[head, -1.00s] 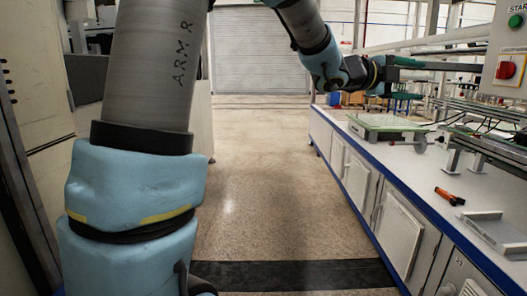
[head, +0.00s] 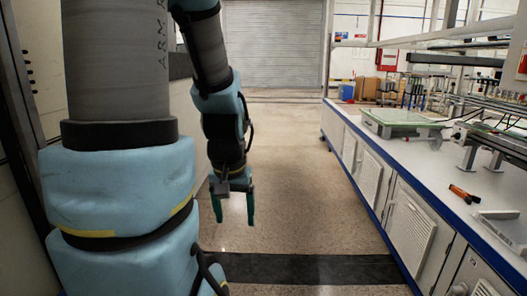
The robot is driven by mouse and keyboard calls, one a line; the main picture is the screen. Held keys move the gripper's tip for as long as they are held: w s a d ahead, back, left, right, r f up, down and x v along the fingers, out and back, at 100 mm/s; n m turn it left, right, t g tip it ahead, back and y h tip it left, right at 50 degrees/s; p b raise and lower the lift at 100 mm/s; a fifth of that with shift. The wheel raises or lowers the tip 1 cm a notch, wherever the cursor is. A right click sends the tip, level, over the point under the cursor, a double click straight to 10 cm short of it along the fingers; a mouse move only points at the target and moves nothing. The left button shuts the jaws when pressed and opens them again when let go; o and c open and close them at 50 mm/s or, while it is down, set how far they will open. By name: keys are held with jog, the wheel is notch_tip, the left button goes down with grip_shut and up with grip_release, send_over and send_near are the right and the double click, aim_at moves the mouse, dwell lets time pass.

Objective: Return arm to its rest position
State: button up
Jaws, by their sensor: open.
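My gripper (head: 234,207) hangs at the end of my arm, pointing down over the open floor in the middle of the head view. Its two green fingers are spread apart with nothing between them. My arm folds down from the top, close beside its thick lower links at the left. The gripper is well to the left of the workbench and touches nothing.
A long white workbench (head: 350,116) with a blue edge runs along the right. On it are a glass-topped tray (head: 400,120), an orange and black tool (head: 462,193) and a grey metal bracket (head: 502,222). A dark strip (head: 310,268) crosses the floor. The aisle toward the roller shutter (head: 273,45) is clear.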

notch_tip(320, 180, up, 23)
jog(key=p, duration=2.3)
jog(key=shift+s, duration=0.35)
jog(key=shift+a, duration=0.1)
